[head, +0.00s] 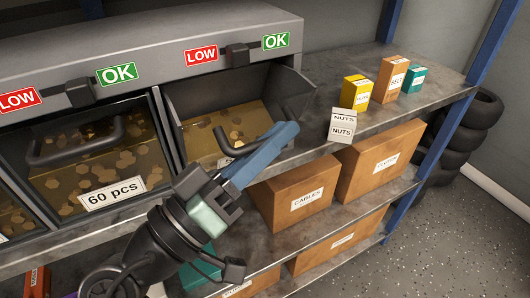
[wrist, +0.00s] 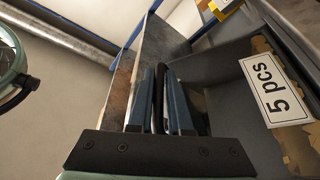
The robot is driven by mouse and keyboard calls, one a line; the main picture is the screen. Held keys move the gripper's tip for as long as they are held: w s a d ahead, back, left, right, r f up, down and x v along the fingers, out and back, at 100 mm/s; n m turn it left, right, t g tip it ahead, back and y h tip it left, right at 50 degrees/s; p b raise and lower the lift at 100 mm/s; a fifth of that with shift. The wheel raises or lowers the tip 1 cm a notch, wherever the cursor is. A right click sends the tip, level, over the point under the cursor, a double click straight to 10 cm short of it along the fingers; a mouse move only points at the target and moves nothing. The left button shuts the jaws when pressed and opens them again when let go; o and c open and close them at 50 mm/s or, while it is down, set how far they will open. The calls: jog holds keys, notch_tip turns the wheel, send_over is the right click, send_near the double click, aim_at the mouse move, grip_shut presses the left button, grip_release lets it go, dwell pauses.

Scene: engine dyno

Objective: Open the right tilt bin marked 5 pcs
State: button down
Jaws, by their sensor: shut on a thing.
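The right tilt bin (head: 196,134) is in the right part of the rack in the head view. It is tilted forward, with its grey side wall (head: 291,92) standing out from the rack and brass-coloured nuts showing. Its dark bar handle (head: 226,147) runs behind my blue fingers. My gripper (head: 278,138) is shut on that handle. In the wrist view, the handle (wrist: 158,92) stands between the two fingers (wrist: 161,80). The "5 pcs" label (wrist: 275,90) shows on the bin at right there; in the head view my gripper mostly hides it.
A bin marked 60 pcs (head: 112,193) sits to the left. LOW and OK signs (head: 276,41) line the housing above. A nuts box (head: 342,130) and small cartons (head: 390,78) stand on the shelf to the right. Brown boxes (head: 305,190) fill the shelf below.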

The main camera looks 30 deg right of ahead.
jog(key=shift+s+d+f+m+g+h+b, duration=0.1)
jog(key=shift+s+f+m+g+h+b, duration=0.3)
jog(key=shift+m+b, duration=0.75)
jog(key=shift+s+f+m+g+h+b, duration=0.1)
jog(key=shift+s+f+m+g+b, duration=0.55)
jog(key=shift+b, duration=1)
jog(key=shift+s, duration=0.1)
jog(key=c, duration=0.9)
grip_release()
jog(key=v, duration=1.3)
